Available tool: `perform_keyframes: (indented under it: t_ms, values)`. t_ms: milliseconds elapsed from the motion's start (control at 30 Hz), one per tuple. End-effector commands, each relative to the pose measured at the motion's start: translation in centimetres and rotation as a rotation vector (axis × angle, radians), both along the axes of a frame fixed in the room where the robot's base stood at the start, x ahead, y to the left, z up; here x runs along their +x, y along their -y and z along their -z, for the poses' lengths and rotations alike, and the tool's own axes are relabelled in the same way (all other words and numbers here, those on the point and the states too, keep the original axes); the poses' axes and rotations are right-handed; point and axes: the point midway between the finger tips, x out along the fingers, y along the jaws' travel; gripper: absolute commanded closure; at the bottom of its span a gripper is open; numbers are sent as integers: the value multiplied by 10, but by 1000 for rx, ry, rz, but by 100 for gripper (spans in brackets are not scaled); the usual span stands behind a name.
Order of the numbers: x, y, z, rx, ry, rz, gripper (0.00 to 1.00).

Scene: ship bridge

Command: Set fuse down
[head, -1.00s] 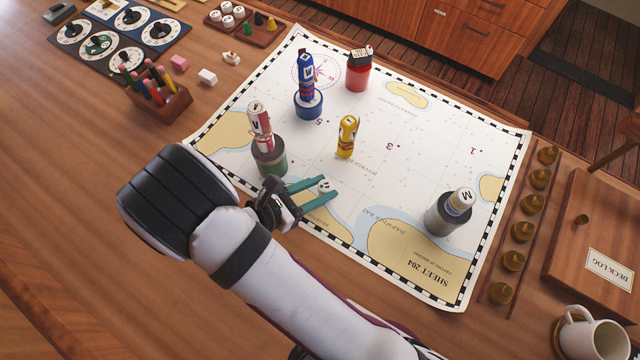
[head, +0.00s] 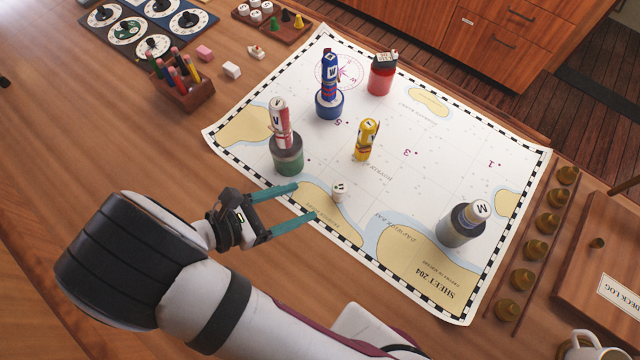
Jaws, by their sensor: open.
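The likely fuse is a small white, cream-sided piece (head: 339,191) with dark marks on its top. It stands upright on the chart (head: 400,187), on the tan land patch near the chart's left-front edge. My gripper (head: 306,201) is open, with its two teal fingers spread to the left of the piece. The fingers point at it but do not hold it, and a gap shows between the fingertips and the piece. I cannot read the marks on it.
On the chart stand a red-white figure on a green base (head: 286,150), a blue figure (head: 329,90), a red jar (head: 382,76), a yellow figure (head: 366,140) and a grey piece (head: 463,224). Brass weights (head: 536,249) line the right. A pencil box (head: 183,88) stands left.

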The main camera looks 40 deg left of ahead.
Motion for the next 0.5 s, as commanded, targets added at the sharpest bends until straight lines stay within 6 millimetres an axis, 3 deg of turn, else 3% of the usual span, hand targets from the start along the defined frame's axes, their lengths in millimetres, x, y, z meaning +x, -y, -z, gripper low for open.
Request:
perform_keyframes:
  t_ms: [200,333,433,500]
  values:
    - [-17,-6,-9,1,-1,1,31]
    - [-7,2,-16,32,-10,70,31]
    - [27,44,-42,171,-40,374,31]
    - [51,95,-66,334,-49,717,31]
